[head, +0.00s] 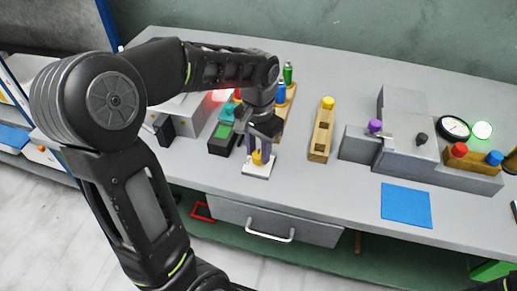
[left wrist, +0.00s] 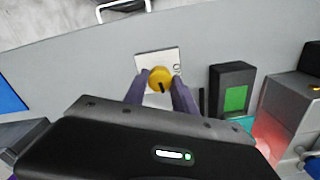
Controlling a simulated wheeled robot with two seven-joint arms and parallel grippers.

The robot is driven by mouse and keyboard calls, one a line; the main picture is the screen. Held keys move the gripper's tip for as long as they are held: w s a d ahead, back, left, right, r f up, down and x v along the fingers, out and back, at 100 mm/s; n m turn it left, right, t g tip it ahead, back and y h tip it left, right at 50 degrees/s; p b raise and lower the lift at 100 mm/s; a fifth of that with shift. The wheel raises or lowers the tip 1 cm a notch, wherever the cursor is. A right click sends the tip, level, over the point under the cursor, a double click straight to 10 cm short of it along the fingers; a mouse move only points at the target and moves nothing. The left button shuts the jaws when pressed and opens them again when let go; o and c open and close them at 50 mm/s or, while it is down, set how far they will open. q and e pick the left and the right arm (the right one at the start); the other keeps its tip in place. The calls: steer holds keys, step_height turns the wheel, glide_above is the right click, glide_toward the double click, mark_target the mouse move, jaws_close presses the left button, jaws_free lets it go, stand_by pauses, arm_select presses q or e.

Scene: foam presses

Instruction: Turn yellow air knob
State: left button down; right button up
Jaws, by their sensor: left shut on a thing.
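The yellow air knob (head: 257,157) sits on a small white plate (head: 257,170) near the front edge of the grey table. In the left wrist view the yellow knob (left wrist: 160,79) has a dark mark on its face and lies between the purple fingers. My left gripper (head: 262,150) reaches down over the plate and is shut on the knob. It also shows in the left wrist view (left wrist: 161,86), with a finger on each side of the knob. The white plate (left wrist: 171,58) shows around it. My right gripper is not in view.
A dark box with a green screen (head: 222,131) stands just left of the plate. A wooden block with a yellow top (head: 321,137) stands to the right. Farther right are a grey press (head: 408,162), a gauge (head: 454,128) and a blue mat (head: 406,205). A drawer (head: 280,222) lies below the table edge.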

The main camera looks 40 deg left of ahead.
mark_target(258, 154)
arm_select(q)
steer(key=shift+m, duration=1.1)
steer(key=c, duration=1)
jaws_free()
steer(key=shift+r, duration=0.1)
step_height(258, 154, up, 8)
steer(key=shift+f, duration=0.15)
